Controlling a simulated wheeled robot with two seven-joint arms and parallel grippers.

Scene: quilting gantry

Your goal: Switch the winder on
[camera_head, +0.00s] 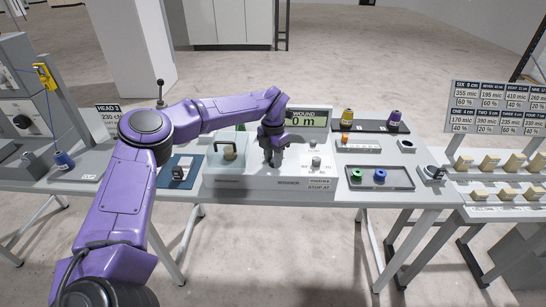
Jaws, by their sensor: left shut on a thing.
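The winder (258,183) is a pale box on the table with a "WINDER" label on its front and a dark display reading "WOUND 0 m" (306,119) at the back. My left gripper (272,160) points down at the middle of the winder. Its fingers are shut on a small part there, which they hide; I cannot tell its exact shape or whether it is a switch. To its right are light knobs (315,163) above a "STOP AT" label. A clear cover with a dark handle (232,151) stands at the winder's left. My right gripper is out of view.
A tray (400,185) with a green and a blue spool lies to the right. A blue pad with a small dark item (178,172) lies left. A signboard and pale blocks stand far right.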

